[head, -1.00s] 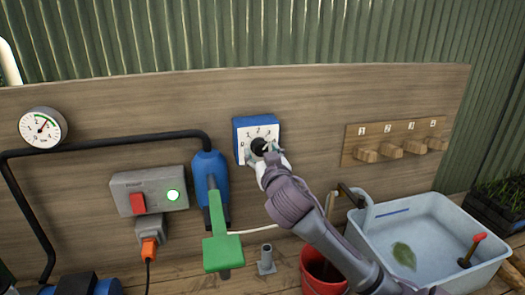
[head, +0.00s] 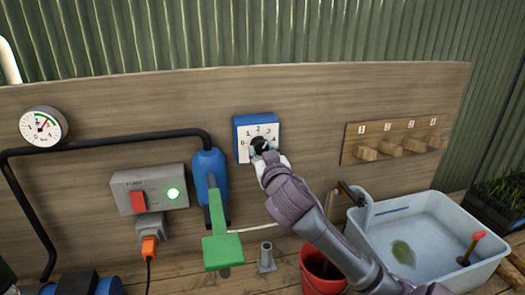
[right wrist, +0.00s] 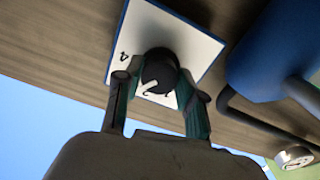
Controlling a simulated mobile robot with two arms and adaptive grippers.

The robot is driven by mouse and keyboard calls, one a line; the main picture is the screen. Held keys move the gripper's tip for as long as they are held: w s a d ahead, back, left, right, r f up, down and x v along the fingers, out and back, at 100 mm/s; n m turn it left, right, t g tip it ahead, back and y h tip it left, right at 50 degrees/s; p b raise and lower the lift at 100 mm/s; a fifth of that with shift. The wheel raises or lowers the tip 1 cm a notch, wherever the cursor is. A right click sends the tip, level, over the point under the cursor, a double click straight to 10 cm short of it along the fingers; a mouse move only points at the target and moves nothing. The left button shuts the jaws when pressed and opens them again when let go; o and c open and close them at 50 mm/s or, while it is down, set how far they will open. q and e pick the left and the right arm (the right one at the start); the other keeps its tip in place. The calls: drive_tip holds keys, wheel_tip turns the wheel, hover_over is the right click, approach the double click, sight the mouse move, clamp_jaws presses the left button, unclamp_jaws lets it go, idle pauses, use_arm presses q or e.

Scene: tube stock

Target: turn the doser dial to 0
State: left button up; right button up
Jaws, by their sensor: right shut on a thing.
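The doser (head: 241,134) is a blue box on the wooden back panel with a white face numbered around a black knob, the dial (head: 259,144). My right gripper (head: 264,148) is at the face with its fingers on either side of the dial. The right wrist view shows the dial (right wrist: 159,68) held between the two green fingers (right wrist: 158,100), with the face turned about upside down. A white pointer mark on the dial slants down-left in that view, on the side away from 0. Its exact number is hard to read. My left gripper is not in view.
Numbered wooden pegs (head: 390,149) are to the right. A water basin (head: 425,240) and red bucket (head: 322,272) stand below.

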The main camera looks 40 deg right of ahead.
drive_tip(key=n+p, duration=0.2)
drive_tip(key=n, duration=0.2)
drive_tip(key=shift+r, duration=0.1)
drive_tip(key=n+p, duration=0.2)
drive_tip(key=n, duration=0.1)
drive_tip(key=shift+n, duration=0.3)
drive_tip(key=n+p, duration=0.4)
drive_tip(key=n, duration=0.3)
drive_tip(key=n+p, duration=0.2)
drive_tip(key=n, duration=0.2)
drive_tip(key=shift+n, duration=2.2)
drive_tip(key=o, duration=1.1)
drive_tip(key=shift+o, duration=0.2)
